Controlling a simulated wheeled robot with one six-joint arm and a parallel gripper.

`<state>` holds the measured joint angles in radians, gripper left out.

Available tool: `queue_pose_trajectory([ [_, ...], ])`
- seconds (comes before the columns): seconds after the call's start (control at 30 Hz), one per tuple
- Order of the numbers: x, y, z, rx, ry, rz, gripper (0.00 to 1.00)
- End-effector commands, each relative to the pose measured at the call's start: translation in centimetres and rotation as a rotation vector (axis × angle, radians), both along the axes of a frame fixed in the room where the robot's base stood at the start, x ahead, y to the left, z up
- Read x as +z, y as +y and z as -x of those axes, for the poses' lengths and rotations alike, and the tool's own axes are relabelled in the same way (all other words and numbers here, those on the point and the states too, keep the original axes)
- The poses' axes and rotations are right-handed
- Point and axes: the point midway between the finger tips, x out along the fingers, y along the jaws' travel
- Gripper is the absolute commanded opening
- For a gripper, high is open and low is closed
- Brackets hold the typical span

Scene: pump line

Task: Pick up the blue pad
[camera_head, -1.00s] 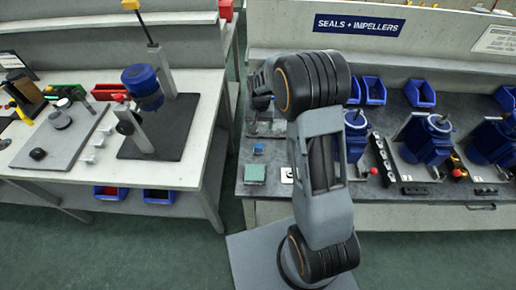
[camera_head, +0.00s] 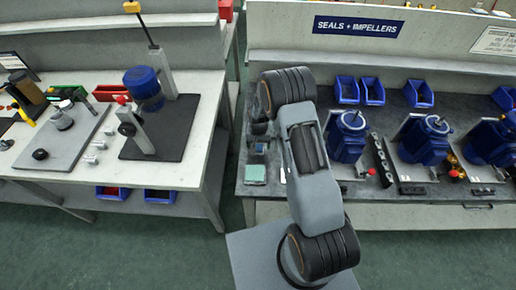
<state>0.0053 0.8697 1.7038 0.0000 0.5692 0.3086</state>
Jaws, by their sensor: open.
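The blue pad (camera_head: 260,148) is a small blue square at the left end of the right bench, just behind a green pad (camera_head: 255,173). My gripper (camera_head: 259,135) hangs just above and behind the blue pad and partly covers it. The gripper is small and dark here, and my arm hides part of it. It is open, with nothing seen between its fingers. I cannot tell whether the fingers touch the pad.
Several blue motors (camera_head: 347,138) stand on the right bench (camera_head: 290,222), right of my arm. Blue bins (camera_head: 372,91) line its back. A gap separates it from the left bench (camera_head: 190,180), which carries a press (camera_head: 145,85).

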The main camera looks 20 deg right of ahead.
Motion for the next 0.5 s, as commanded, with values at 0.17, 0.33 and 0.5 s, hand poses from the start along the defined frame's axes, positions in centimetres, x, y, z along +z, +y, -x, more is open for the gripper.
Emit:
queue_pose_trajectory([
  [0.17,-2.0,0.0,0.0,0.0,0.0,0.0,0.77],
  [0.33,-2.7,0.0,-0.1,0.0,-0.001,-0.001,0.77],
  [0.5,-2.7,0.0,0.0,0.0,-0.001,-0.001,0.77],
])
